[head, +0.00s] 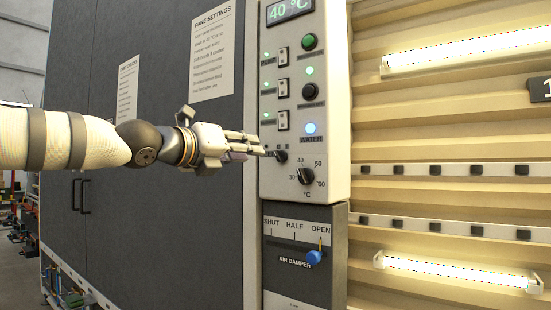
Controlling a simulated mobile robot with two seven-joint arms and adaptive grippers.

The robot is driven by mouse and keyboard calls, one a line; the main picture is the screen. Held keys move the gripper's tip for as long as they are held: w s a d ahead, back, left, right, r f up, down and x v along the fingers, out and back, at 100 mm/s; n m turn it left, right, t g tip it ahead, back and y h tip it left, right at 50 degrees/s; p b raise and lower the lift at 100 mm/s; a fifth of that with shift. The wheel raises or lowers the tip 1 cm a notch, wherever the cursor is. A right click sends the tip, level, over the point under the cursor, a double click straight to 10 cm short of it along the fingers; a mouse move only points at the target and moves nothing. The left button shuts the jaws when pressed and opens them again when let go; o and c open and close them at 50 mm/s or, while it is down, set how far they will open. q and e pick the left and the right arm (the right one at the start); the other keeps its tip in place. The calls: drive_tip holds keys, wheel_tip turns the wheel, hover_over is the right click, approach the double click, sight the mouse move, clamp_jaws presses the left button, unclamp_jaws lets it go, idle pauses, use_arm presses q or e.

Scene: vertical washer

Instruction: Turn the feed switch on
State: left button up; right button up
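The control panel (270,182) is a pale upright box in the middle of the head view. It carries a column of rocker switches: a top one (282,55), a middle one (283,88) and a lower one (283,120), each with a lit green lamp to its left. Their labels are too small to read, so I cannot tell which is the feed switch. My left gripper (262,145) points right, its tips beside a small black rotary knob (281,157) below the lower rocker. Contact and finger gap are unclear. My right gripper is out of view.
A temperature dial (306,176) sits right of the small knob. A green button (309,41), a black knob (310,91) and a lit water lamp (310,128) are above. The air damper's blue handle (315,257) is below, near OPEN. Dark cabinet doors (150,230) stand left.

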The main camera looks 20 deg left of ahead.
sight(275, 153)
use_arm(q)
drive_tip(key=x, duration=0.3)
drive_tip(key=b+x, duration=0.1)
drive_tip(key=x, duration=0.2)
drive_tip(key=f+b+x, duration=0.1)
drive_tip(key=x, duration=0.2)
drive_tip(key=shift+w, duration=0.15)
drive_tip(key=shift+w+d+r, duration=0.1)
drive_tip(key=shift+d+r, duration=0.1)
drive_tip(key=shift+r, duration=0.2)
drive_tip(key=shift+w, duration=0.1)
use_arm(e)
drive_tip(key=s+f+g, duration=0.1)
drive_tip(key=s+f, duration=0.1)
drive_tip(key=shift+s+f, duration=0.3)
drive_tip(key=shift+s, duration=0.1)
use_arm(q)
drive_tip(key=shift+r, duration=0.1)
clamp_jaws()
